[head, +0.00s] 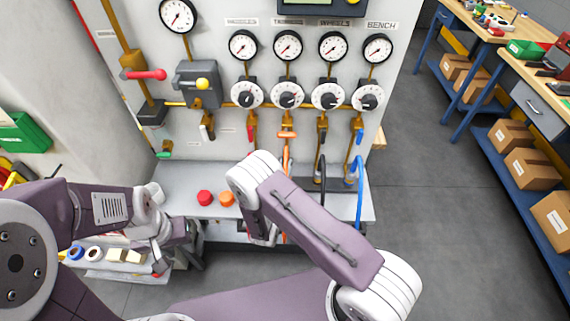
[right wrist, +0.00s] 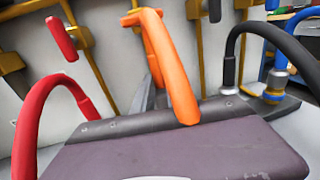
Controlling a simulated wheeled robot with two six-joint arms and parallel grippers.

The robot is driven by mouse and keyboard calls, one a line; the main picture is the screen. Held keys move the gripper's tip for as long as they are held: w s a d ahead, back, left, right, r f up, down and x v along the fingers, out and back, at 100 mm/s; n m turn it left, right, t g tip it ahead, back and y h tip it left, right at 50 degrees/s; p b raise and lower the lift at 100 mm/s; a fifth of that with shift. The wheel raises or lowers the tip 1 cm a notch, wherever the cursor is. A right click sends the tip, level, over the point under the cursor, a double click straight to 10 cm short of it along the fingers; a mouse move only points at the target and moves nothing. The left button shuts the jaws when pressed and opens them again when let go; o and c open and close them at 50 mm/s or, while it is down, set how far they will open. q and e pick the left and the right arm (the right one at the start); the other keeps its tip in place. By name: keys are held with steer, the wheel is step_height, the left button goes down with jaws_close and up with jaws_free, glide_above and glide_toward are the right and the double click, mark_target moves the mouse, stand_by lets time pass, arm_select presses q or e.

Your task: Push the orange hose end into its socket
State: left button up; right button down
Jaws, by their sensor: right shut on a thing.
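The orange hose (head: 287,157) hangs from the panel in the head view, and my right arm covers its lower part. In the right wrist view the orange hose (right wrist: 172,70) arches over and runs down behind the edge of my right gripper (right wrist: 187,122). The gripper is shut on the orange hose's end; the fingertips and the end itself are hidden. In the head view the right gripper (head: 262,232) is mostly covered by its arm at the ledge. The orange socket cannot be made out. My left gripper (head: 165,245) is low at the left, away from the hose; its jaws are unclear.
A red hose (right wrist: 38,115) stands left of the gripper and a black hose (right wrist: 240,50) right of it. A blue hose (head: 360,185) is farther right. A red knob (head: 205,198) and an orange knob (head: 227,199) sit on the grey ledge (head: 185,180). Valve levers hang above.

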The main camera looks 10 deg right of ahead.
step_height(320, 180, down, 2)
steer(key=shift+w+f+b, duration=0.1)
steer(key=shift+f+b, duration=0.05)
steer(key=shift+b, duration=0.45)
stand_by(0.4)
steer(key=shift+f+b, duration=0.65)
stand_by(1.4)
steer(key=c, duration=1.3)
jaws_free()
steer(key=b+v, duration=0.1)
steer(key=v, duration=0.8)
